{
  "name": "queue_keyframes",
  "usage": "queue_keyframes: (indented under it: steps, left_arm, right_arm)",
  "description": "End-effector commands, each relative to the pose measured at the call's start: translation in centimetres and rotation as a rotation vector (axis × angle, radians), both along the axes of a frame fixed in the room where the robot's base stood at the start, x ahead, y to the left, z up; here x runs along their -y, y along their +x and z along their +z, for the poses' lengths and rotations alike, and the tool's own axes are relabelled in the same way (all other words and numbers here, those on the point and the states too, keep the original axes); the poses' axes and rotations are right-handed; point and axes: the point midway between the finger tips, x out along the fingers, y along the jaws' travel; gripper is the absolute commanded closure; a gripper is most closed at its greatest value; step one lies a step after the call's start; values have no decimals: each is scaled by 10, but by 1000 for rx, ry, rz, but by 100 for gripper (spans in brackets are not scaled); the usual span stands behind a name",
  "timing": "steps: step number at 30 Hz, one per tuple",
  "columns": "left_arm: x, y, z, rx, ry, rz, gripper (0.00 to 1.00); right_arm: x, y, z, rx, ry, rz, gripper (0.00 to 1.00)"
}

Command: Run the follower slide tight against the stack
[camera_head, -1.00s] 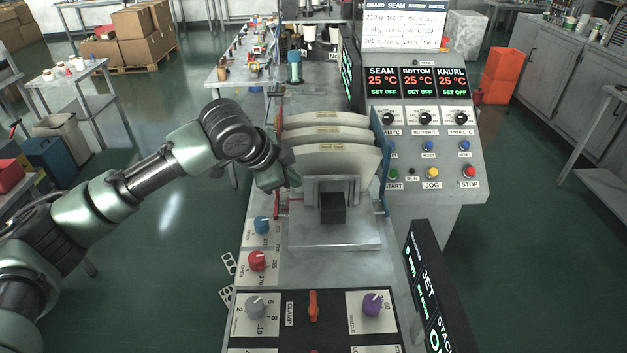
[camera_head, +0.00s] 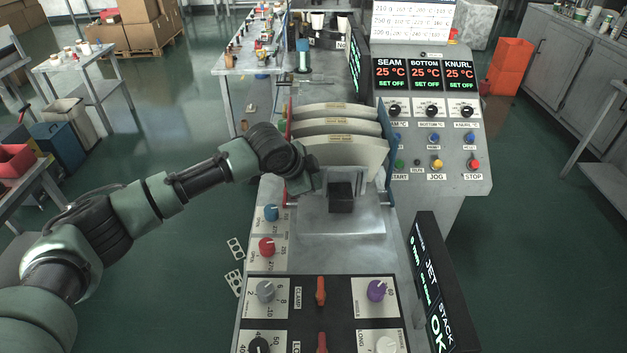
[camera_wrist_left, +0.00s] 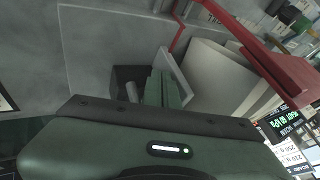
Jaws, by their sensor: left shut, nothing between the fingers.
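The follower slide, a grey plate with a black block handle (camera_head: 341,197), stands on a metal bed in the head view. Behind it is the stack of cream fan-shaped blanks (camera_head: 345,155), upright between a red and a blue side rail. Any gap between slide and stack is hard to judge. My left gripper (camera_head: 312,184) is shut and empty, at the left side of the slide near the black handle. In the left wrist view its green fingers (camera_wrist_left: 163,88) are beside the dark handle (camera_wrist_left: 124,74), with the cream blanks (camera_wrist_left: 222,80) to the right. My right gripper is not in view.
The red rail (camera_wrist_left: 270,58) runs close by in the left wrist view. Knobs, including a red one (camera_head: 266,247), and a clamp panel (camera_head: 320,310) lie nearer. A dark display (camera_head: 440,280) and a control console (camera_head: 430,130) stand at the right.

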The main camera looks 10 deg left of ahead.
Motion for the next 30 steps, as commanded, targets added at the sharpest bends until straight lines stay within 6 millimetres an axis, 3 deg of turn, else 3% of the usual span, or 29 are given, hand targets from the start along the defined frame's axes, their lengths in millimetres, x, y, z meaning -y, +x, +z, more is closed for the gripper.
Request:
queue_keyframes:
  steps: [4, 13, 30]
  left_arm:
    - [-1, 7, 0, 1, 0, 1, 100]
    - [-8, 42, 1, 3, -3, 3, 100]
    - [-8, 43, 8, 1, -2, 0, 100]
  right_arm:
    - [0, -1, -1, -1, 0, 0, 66]
    - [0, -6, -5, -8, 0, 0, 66]
    - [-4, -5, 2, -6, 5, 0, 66]
